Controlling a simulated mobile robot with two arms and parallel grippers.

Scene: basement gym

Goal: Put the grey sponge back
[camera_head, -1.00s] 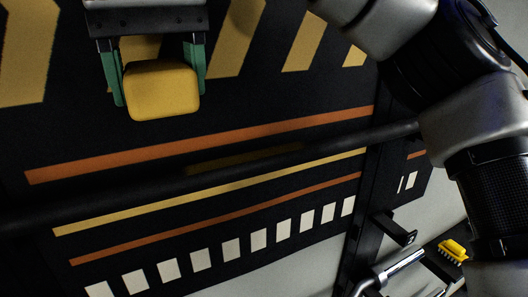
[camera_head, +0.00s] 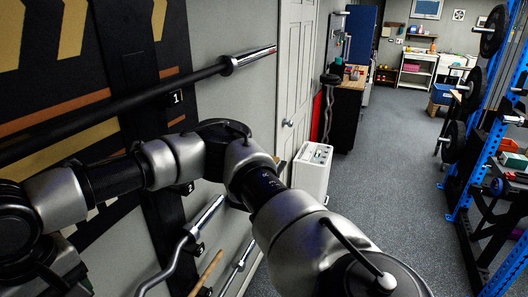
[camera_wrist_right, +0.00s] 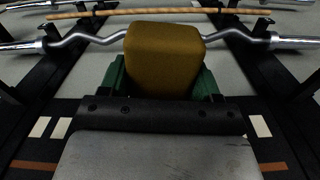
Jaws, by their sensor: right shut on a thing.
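My right gripper (camera_wrist_right: 162,78) has green fingers and is shut on a yellow-brown block (camera_wrist_right: 164,50) with rounded edges, seen in the right wrist view. The block looks like a sponge, but it is not grey. The fingers press on its two sides, and it sticks out past them. In the head view my arm crosses the lower left in front of the wall, and the block does not show there. I see no grey sponge in either view. My left gripper is not in view.
A black wall panel with a bar (camera_head: 150,92) is at the left of the head view. Curl bars (camera_head: 180,255) hang lower down. A white box (camera_head: 313,170) stands by the door (camera_head: 294,80). A blue rack (camera_head: 478,160) stands at right. The grey floor (camera_head: 390,170) between is clear.

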